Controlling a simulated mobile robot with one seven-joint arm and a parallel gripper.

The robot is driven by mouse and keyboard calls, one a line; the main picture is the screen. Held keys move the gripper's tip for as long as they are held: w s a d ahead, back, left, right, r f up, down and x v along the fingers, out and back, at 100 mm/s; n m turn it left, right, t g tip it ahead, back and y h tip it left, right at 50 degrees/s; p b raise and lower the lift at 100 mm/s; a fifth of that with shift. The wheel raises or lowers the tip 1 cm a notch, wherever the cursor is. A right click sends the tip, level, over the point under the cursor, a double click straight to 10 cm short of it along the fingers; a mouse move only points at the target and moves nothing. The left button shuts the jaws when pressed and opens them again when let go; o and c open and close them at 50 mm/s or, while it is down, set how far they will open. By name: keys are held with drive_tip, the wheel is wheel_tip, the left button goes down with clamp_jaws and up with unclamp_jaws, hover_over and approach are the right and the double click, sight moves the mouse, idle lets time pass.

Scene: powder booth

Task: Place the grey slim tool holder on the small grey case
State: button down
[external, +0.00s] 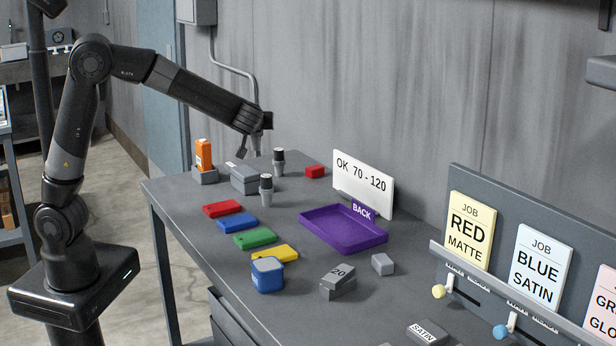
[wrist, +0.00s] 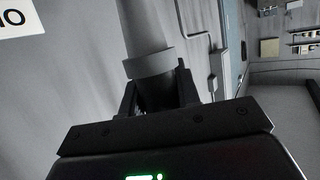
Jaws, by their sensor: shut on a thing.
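My gripper (external: 255,134) is raised above the far end of the workbench. In the wrist view my gripper (wrist: 156,88) is shut on a slim grey tool holder (wrist: 144,28), a cylinder with a wider collar near the fingers. In the external view only a thin grey part of it shows below the fingers. The small grey case (external: 245,180), a low lidded box, sits on the bench below my gripper. The held holder is clear above it. The wrist view does not show the case.
Two black-topped grey holders (external: 266,190) (external: 279,161) stand close to the case.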

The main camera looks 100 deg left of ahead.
drive_tip(key=s+n+g, duration=0.1)
drive_tip(key=s, duration=0.2)
hover_over(245, 168)
wheel_tip(245, 168, down, 6)
drive_tip(key=f, duration=0.1)
drive_tip(key=shift+w+d+f, duration=0.1)
drive_tip(key=shift+w+f, duration=0.05)
drive_tip(key=shift+f, duration=1.6)
drive_tip(key=shift+f, duration=0.15)
drive_tip(key=c, duration=1.1)
unclamp_jaws()
drive_tip(key=shift+o, duration=0.2)
